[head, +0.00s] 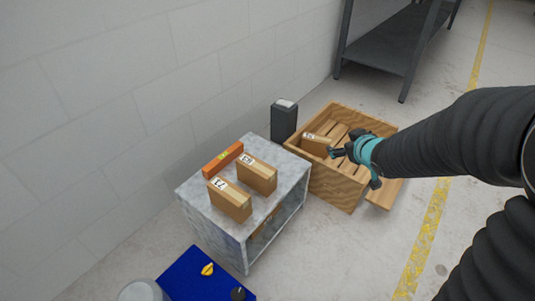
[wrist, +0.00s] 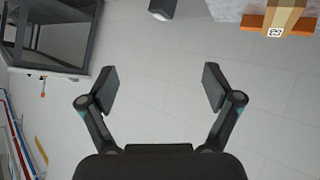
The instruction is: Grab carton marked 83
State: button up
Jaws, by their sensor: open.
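Two brown cartons with white number labels stand on a grey marbled cart (head: 262,225). The nearer carton (head: 230,203) has a label that looks like 71. The farther carton (head: 257,178) has a label that may read 83, too small to be sure. A third labelled carton (head: 315,146) lies in the wooden crate; its number is unclear. My gripper (head: 336,153) appears in front of the crate in the head view, to the right of the cart. A labelled carton (wrist: 290,17) shows at the upper right there.
An orange block (head: 222,159) lies at the back of the cart. A dark post (head: 284,121) stands between cart and wooden crate (head: 335,185). A dark metal shelf (head: 385,45) stands at the back. A blue mat (head: 190,278) with small objects lies in front.

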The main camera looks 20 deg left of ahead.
jog(key=a+f+n+g+y, duration=0.25)
jog(key=a+f+y, duration=0.25)
jog(key=a+f, duration=0.35)
jog(key=n+g+y, duration=0.2)
jog(key=g+y, duration=0.1)
send_near(257, 165)
jog(key=shift+n, duration=0.25)
jog(key=a+f, duration=0.1)
jog(key=a+f+b, duration=0.1)
jog(key=a, duration=0.1)
jog(key=shift+w+a+f, duration=0.1)
jog(key=shift+w+f, duration=0.1)
jog(key=shift+w, duration=0.05)
jog(key=shift+w+r+x, duration=0.1)
jog(key=shift+x, duration=1)
jog(key=shift+w+r+x, duration=0.1)
jog(key=shift+r+x, duration=0.05)
jog(key=shift+x, duration=0.95)
jog(key=shift+w+r+x, duration=0.1)
jog(key=shift+x, duration=1)
jog(key=c, duration=1.5)
jog(key=shift+r, duration=0.1)
grip_shut()
